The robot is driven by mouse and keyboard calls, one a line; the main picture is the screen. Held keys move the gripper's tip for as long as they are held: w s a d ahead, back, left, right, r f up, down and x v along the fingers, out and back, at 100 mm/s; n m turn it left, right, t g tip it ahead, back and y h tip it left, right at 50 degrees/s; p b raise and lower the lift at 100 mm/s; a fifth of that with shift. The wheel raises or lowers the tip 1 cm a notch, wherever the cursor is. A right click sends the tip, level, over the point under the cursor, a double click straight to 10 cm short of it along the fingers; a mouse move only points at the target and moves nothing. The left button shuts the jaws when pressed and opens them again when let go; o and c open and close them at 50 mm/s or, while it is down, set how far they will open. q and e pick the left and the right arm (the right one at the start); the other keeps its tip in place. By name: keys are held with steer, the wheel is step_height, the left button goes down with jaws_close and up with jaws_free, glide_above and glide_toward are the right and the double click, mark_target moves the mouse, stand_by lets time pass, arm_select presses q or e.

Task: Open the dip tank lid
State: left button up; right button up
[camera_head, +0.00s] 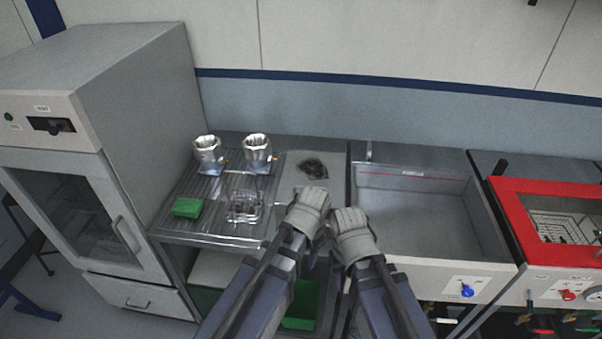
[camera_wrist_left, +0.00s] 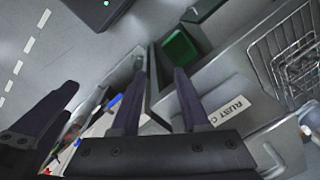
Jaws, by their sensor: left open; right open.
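The tank at the right with the red rim (camera_head: 512,188) holds a white wire grid; its front panel carries a red knob (camera_head: 568,295). I cannot tell whether a lid lies over this tank. Left of it is an open grey basin (camera_head: 425,205) with a blue knob on its front. My left gripper (camera_head: 308,205) and right gripper (camera_head: 352,232) are side by side in front of the bench, left of the basin and well away from the red rim. Their fingertips are hidden in the head view. In the left wrist view the left gripper's dark fingers (camera_wrist_left: 160,78) are apart and empty.
Two metal housings (camera_head: 208,152) (camera_head: 257,150) stand on the ribbed drain board (camera_head: 185,228), with a green block (camera_head: 188,208) and a wire basket (camera_head: 245,206). A grey cabinet (camera_head: 120,100) stands at the left. A green bin (camera_head: 301,306) sits below the bench.

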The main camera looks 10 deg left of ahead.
arm_select(q)
steer(key=w+r+m+t+h+p, duration=0.1)
steer(key=w+r+m+p, duration=0.9)
steer(key=w+r, duration=0.5)
steer(key=w+p, duration=0.2)
steer(key=w, duration=0.2)
steer(key=shift+a+r+m+t, duration=0.2)
steer(key=shift+a+m+t, duration=0.1)
steer(key=shift+a+t, duration=0.1)
arm_select(e)
step_height(320, 180, up, 15)
arm_select(q)
steer(key=shift+f, duration=0.1)
arm_select(e)
steer(key=shift+f, duration=0.1)
arm_select(q)
steer(key=f+b, duration=0.3)
steer(key=w+f+b, duration=0.1)
steer(key=f+b, duration=0.3)
steer(key=shift+w+f, duration=0.2)
steer(key=shift+f, duration=0.05)
arm_select(e)
step_height(320, 180, down, 7)
steer(key=shift+f, duration=0.2)
arm_select(q)
steer(key=shift+r, duration=0.1)
steer(key=shift+c, duration=0.2)
jaws_close()
arm_select(e)
steer(key=shift+r, duration=0.1)
